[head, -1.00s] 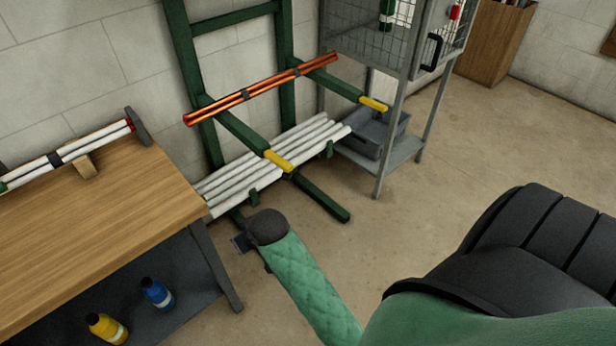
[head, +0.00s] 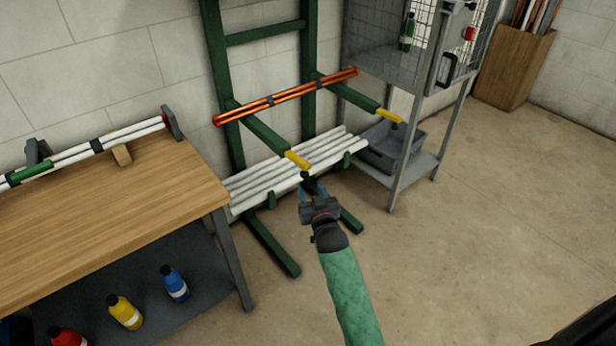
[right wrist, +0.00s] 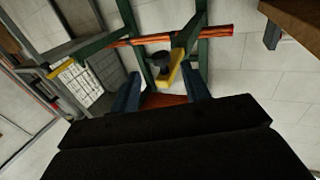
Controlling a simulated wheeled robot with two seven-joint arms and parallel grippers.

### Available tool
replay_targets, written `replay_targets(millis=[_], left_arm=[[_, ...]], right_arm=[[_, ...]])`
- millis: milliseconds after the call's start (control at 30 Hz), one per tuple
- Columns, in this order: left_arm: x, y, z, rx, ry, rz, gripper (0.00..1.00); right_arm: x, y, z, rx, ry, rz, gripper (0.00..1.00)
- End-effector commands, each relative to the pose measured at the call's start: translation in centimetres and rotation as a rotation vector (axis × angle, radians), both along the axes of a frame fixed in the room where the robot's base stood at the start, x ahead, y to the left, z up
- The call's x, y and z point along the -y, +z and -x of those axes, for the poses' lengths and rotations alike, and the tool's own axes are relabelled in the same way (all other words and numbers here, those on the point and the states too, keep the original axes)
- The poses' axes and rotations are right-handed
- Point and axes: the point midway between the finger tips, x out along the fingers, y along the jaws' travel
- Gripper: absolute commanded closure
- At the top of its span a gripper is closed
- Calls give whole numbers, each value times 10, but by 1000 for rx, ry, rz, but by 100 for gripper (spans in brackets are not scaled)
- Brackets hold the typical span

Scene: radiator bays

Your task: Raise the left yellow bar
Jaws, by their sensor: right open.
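The left yellow bar (head: 297,160) is the tip of the left green rack arm, which slopes down toward me. My right gripper (head: 313,190) is open, just in front of and below this bar in the head view. In the right wrist view the yellow bar (right wrist: 174,76) shows beyond and between the open blue fingers of the right gripper (right wrist: 161,92), with a dark round part beside it. I see no contact, though the exact gap is hard to judge. My left gripper is not in view.
Copper pipes (head: 285,97) lie across both rack arms. The right arm has its own yellow tip (head: 390,116). White pipes (head: 290,170) lie below. A wooden bench (head: 110,205) stands left, a wire cage stand (head: 405,170) right. The floor at right is clear.

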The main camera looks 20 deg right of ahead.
Motion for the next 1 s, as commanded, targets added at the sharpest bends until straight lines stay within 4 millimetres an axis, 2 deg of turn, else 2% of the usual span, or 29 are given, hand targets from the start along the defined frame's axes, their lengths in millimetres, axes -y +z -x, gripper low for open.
replay_targets(millis=[500,700,1000], left_arm=[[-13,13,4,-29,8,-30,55],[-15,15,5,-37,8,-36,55],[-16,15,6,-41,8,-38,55]], right_arm=[[3,1,-63,-2,0,-2,53],[3,0,-74,-3,0,-2,53],[3,0,-75,-3,0,-2,55]])
